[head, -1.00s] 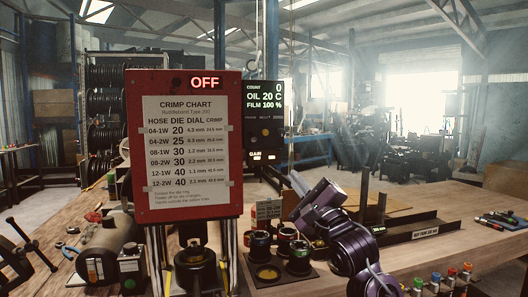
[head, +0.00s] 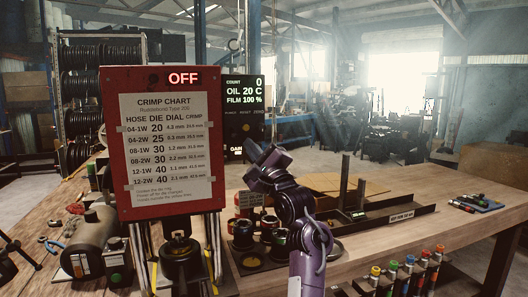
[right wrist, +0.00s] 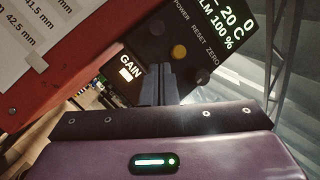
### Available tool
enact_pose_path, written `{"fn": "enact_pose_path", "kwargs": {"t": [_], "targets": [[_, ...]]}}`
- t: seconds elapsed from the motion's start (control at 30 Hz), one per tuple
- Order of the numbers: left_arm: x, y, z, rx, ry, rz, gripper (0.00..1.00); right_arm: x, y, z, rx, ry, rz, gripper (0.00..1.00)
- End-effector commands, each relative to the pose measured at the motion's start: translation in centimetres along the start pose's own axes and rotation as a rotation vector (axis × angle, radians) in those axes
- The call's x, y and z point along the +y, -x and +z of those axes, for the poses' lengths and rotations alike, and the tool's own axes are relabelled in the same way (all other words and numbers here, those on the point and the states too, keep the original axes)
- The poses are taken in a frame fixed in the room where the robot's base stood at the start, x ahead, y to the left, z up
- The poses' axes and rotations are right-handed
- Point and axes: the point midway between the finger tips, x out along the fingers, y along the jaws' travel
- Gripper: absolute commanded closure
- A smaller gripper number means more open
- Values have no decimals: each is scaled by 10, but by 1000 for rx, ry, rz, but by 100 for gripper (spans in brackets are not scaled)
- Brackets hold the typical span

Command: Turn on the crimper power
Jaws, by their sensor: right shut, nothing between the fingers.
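The red crimper panel (head: 171,82) carries the crimp chart (head: 170,150), and its sign (head: 184,78) reads OFF. Behind it to the right is the dark control box (head: 240,122), with a lit COUNT, OIL and FILM display. In the right wrist view the box (right wrist: 158,35) shows the labels POWER, RESET and ZERO, a yellowish button (right wrist: 179,52), a dark button (right wrist: 203,77) and a lit GAIN patch (right wrist: 125,73). My right gripper (head: 252,152) is shut and empty in front of the box's lower part. Its fingers (right wrist: 158,82) point at the box, just below the buttons; contact cannot be told.
Dies in a holder (head: 250,260) stand on the wooden bench below my right arm. A black tray (head: 385,218) with upright posts lies to the right. Several coloured-cap bottles (head: 405,272) stand at the front right. A grey cylinder (head: 92,232) is at the left.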

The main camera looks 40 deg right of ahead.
Motion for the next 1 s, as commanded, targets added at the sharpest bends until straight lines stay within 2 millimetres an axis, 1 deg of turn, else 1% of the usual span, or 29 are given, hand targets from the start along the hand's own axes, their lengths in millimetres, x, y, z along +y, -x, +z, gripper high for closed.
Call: {"fn": "enact_pose_path", "kwargs": {"t": [0.03, 0.1, 0.27, 0.63, 1.0], "targets": [[0, 7, -1, 0, 0, 0, 41, -2, -3, 8, 1, -3, 1, 100], [0, 10, -1, 0, 0, 0, 41, -1, -4, 15, 1, -2, 1, 100], [0, 12, -1, 0, 0, 0, 41, 0, -5, 21, 2, -1, 0, 100], [0, 12, -1, 0, 0, 0, 41, 0, -5, 22, 2, -1, 0, 100], [0, 18, -2, 0, 0, 0, 41, -6, -5, 18, 2, 0, 0, 100]]}}
